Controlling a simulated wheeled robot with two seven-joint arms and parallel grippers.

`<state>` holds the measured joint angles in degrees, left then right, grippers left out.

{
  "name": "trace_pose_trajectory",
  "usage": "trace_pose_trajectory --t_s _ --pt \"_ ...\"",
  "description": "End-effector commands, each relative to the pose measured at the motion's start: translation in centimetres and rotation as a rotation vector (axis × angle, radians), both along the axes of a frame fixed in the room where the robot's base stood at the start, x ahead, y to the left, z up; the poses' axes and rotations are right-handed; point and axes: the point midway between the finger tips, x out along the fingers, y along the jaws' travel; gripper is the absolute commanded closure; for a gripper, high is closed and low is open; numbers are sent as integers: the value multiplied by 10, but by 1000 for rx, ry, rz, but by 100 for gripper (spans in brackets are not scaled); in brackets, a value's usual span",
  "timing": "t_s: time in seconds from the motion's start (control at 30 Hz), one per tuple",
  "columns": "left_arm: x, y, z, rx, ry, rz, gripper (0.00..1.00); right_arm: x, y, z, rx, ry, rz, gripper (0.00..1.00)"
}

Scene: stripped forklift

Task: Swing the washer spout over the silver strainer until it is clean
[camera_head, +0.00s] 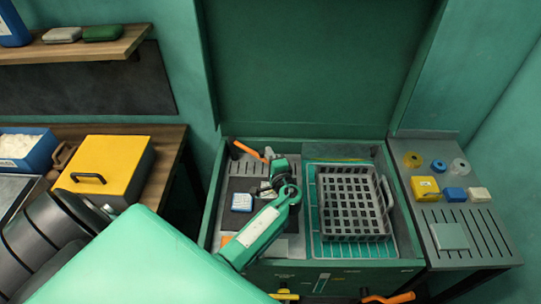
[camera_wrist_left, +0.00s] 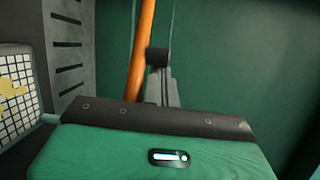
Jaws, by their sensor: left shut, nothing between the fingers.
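The washer spout (camera_head: 249,151) is an orange bar at the back left of the green washer basin. In the left wrist view the orange spout (camera_wrist_left: 142,45) rises just beyond my fingers, with a dark collar beside it. My left gripper (camera_head: 268,168) is shut and empty, close to the spout's end; in the wrist view its fingers (camera_wrist_left: 160,88) show below the dark collar, and I cannot tell whether they touch. A small pale square, apparently the strainer (camera_head: 242,202), lies left of the gripper; a pale mesh with yellow patches (camera_wrist_left: 14,94) shows at the wrist view's left edge. My right gripper is not visible.
A grey basket (camera_head: 350,204) fills the basin's right half. The raised green lid (camera_head: 300,70) stands behind. A slotted side shelf (camera_head: 465,238) with several small items is at right. A yellow box (camera_head: 105,168) sits on the bench at left.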

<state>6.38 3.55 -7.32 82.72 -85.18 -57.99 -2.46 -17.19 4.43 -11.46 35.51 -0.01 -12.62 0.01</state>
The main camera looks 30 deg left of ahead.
Motion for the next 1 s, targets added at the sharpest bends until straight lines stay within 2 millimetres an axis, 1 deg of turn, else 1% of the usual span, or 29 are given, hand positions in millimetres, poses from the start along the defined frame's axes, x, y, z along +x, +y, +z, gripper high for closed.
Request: trace_pose_trajectory --t_s 0.13,0.27,0.4,0.5,1.0 --pt "-4 2 0 3 1 -38 100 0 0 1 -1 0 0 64" --pt "-13 3 -1 5 1 -135 100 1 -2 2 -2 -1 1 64" --pt "-24 3 -2 3 2 -229 100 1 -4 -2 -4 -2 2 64" --pt "-30 4 -2 1 1 -266 100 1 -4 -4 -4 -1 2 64" --pt "-32 3 0 0 0 -287 100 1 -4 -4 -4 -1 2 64"
